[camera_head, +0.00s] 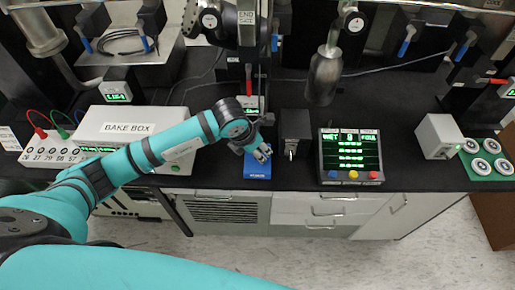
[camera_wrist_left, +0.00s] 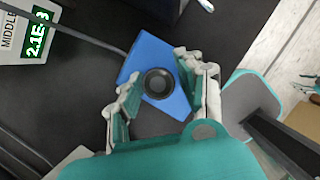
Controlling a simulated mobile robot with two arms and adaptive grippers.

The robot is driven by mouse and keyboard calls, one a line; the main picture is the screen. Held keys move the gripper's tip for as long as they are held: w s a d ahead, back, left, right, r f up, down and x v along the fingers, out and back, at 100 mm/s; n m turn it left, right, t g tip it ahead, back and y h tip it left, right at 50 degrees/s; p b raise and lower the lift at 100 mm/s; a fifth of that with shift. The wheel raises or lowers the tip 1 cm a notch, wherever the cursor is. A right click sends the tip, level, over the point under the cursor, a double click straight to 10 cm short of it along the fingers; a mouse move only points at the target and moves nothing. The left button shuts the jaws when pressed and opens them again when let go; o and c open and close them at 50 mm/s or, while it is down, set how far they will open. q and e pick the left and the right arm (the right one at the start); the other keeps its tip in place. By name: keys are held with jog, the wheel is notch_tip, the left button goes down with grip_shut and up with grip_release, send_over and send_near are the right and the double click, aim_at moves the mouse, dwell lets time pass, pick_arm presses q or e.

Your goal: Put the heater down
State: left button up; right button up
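My left gripper (camera_head: 262,153) is over a blue plate (camera_head: 257,168) at the counter's front edge. In the left wrist view its fingers (camera_wrist_left: 160,100) are spread apart. Between them a dark round piece with a grey rim (camera_wrist_left: 159,84) shows over the blue plate (camera_wrist_left: 148,52), with gaps to both fingers. I cannot tell whether this round piece or the blue plate is the heater, nor the gripper's exact height above it. No label reading heater can be made out. My right gripper is not in view.
A white bake box (camera_head: 130,126) stands left. A small dark box (camera_head: 295,135) is just right of the gripper, then a panel with green readouts (camera_head: 350,155). A metal vessel (camera_head: 325,75) hangs behind. A grey box (camera_head: 438,136) and green tray (camera_head: 487,175) are right.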

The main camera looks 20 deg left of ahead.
pick_arm(q)
jog(key=shift+o, duration=0.3)
jog(key=shift+r, duration=0.15)
jog(key=b+v, duration=0.2)
jog(key=v, duration=1)
